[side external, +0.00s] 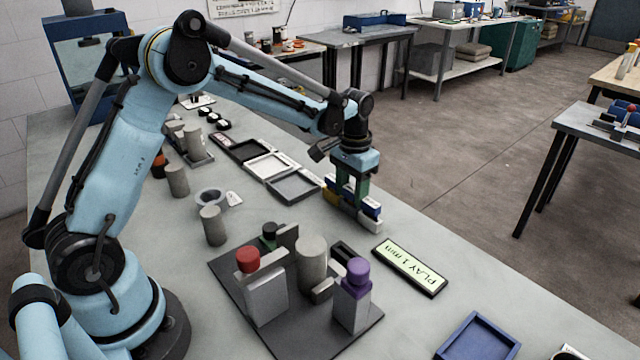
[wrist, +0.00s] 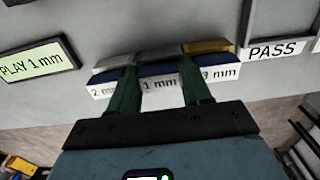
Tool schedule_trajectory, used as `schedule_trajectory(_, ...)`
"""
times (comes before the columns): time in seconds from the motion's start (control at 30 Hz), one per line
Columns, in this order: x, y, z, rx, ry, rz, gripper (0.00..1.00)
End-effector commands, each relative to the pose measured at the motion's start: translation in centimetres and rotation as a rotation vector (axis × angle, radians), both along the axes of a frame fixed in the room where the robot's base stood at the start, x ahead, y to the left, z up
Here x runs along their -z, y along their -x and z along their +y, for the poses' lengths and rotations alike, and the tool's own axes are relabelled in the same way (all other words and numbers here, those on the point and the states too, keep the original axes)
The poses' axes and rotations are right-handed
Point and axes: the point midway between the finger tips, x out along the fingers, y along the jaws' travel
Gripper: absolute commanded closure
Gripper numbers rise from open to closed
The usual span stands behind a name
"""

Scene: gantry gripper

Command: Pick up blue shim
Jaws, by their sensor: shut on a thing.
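My gripper (side external: 350,192) points down, its two green fingers at a small shim rack (side external: 373,226) on the bench. In the wrist view my gripper (wrist: 159,88) has its fingers on either side of the middle piece (wrist: 158,70), shut on it. That piece shows a blue front face and a grey upper side, above a white "1 mm" label. Pieces labelled "2 mm" (wrist: 108,77) and "3 mm" (wrist: 222,68) flank it, both with blue faces; the right one has a gold upper side. The fingers partly hide the labels. I cannot tell whether the middle piece is lifted.
A "PLAY 1 mm" display (side external: 410,266) lies near the rack. A dark fixture plate (side external: 225,266) carries grey blocks and cylinders with red and purple caps. Open trays (side external: 295,187) line up behind the rack. A blue tray (side external: 478,340) sits at the front right.

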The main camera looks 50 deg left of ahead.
Motion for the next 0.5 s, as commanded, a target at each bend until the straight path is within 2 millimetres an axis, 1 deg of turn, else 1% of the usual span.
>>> schedule_trajectory(0.17, -1.9, 0.0, 0.0, 0.0, 0.0, 0.001, 0.78)
schedule_trajectory(0.27, -3.5, 0.0, 0.0, 0.0, 0.0, 0.002, 0.78)
schedule_trajectory(0.5, -5.9, 1.8, -3.4, 0.005, 0.0, 0.002, 0.78)
